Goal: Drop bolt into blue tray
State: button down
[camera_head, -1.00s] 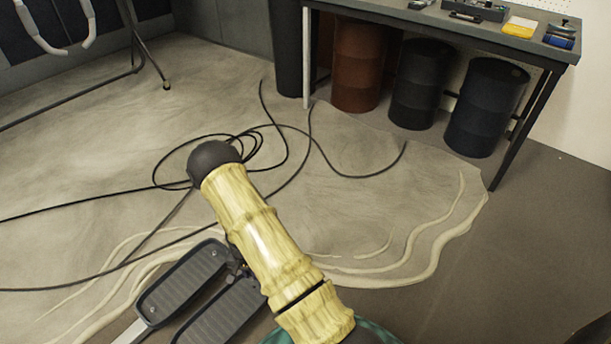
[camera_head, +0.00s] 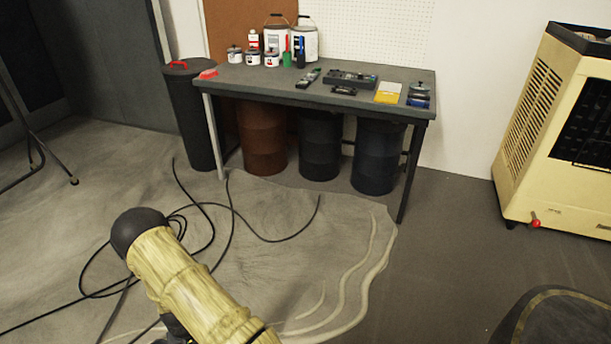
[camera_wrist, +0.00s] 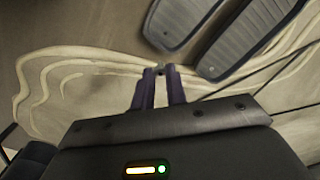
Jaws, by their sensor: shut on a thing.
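In the wrist view, my gripper (camera_wrist: 160,74) points out over the floor, its two dark purple fingers nearly together at the tips. A tiny grey thing, apparently the bolt (camera_wrist: 161,69), is pinched between the fingertips; its shape is too small to make out. In the head view only my arm shows, and the gripper is hidden. I cannot clearly pick out a blue tray. On the workbench (camera_head: 240,90) lie a dark tray (camera_head: 338,76) with small parts and a small dark blue item (camera_head: 419,102) at the right end.
Paint cans (camera_head: 271,57), buckets (camera_head: 303,42) and a yellow item (camera_head: 388,92) stand or lie on the bench. Drums (camera_head: 320,145) stand beneath it. Black cable (camera_head: 275,240) lies on the floor. A cream cooler (camera_head: 525,110) stands right.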

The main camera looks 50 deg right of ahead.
notch_tip(320, 180, up, 30)
jog(key=s+n+p, duration=0.2)
jog(key=n+p, duration=0.2)
jog(key=p, duration=2.8)
jog(key=shift+a+r+n, duration=0.2)
jog(key=shift+a+n, duration=0.2)
jog(key=shift+d, duration=0.15)
